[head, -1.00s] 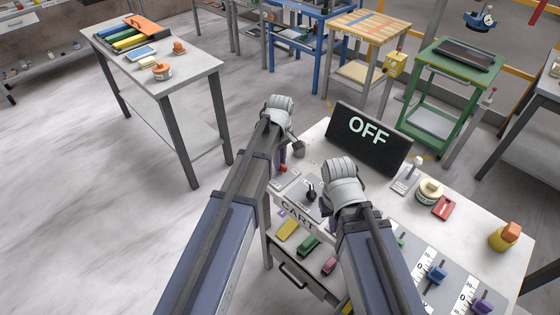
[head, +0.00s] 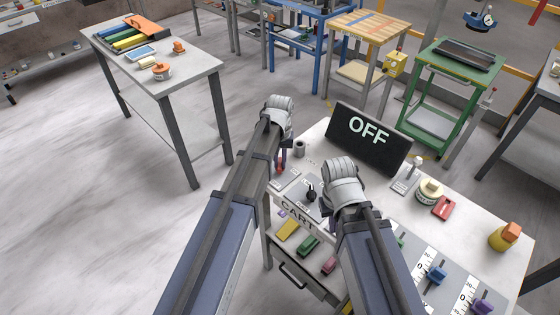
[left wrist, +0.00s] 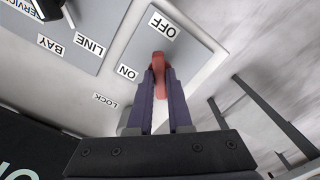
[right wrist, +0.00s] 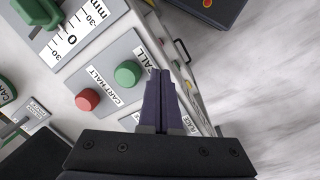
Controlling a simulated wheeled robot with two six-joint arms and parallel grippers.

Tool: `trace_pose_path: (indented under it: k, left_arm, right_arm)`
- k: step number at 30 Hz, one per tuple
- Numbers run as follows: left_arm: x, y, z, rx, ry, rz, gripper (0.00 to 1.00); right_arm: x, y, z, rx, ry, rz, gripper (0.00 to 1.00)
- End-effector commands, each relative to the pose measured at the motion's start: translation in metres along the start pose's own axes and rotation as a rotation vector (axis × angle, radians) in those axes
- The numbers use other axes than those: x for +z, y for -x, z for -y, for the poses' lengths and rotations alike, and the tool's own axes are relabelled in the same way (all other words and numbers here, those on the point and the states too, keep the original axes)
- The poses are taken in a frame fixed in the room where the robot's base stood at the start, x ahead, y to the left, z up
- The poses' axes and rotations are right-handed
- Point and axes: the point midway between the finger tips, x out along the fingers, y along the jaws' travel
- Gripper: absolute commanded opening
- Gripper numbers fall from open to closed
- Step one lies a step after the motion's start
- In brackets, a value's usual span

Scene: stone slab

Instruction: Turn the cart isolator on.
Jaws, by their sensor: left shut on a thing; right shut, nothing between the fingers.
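The isolator's red handle (left wrist: 158,62) is on a grey plate (left wrist: 190,45) in the left wrist view, with an OFF label (left wrist: 162,25) above it and an ON label (left wrist: 127,72) to its left. My left gripper (left wrist: 159,77) is shut on the handle, and its fingers hide part of it. In the head view my left gripper (head: 282,160) is at the bench's left end, with a little red showing by its fingers. A black sign (head: 368,138) reads OFF. My right gripper (right wrist: 160,74) is shut and empty, over the bench edge beside a button panel (right wrist: 108,78).
A red button (right wrist: 88,99) and a green button (right wrist: 128,73) are close to my right fingers. A grey cylinder (head: 299,149) stands by my left gripper. A black knob (head: 311,194) sits between my arms. Jars and sliders fill the bench's right side.

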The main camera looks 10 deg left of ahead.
Motion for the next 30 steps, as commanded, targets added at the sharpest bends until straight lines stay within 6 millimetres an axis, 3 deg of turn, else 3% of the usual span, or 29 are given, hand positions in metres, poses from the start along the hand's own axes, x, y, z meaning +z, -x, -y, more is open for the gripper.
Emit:
trace_pose_path:
  k: [15, 30]
  left_arm:
    - [0.0001, 0.0, 0.0, 0.0, -0.456, 0.0, 0.0]
    - [0.0001, 0.0, 0.0, 0.0, -0.684, 0.0, 0.0]
  right_arm:
    - [0.0, 0.0, 0.0, 0.0, 0.0, 0.0, 0.0]
    - [0.0, 0.0, 0.0, 0.0, 0.0, 0.0, 0.0]
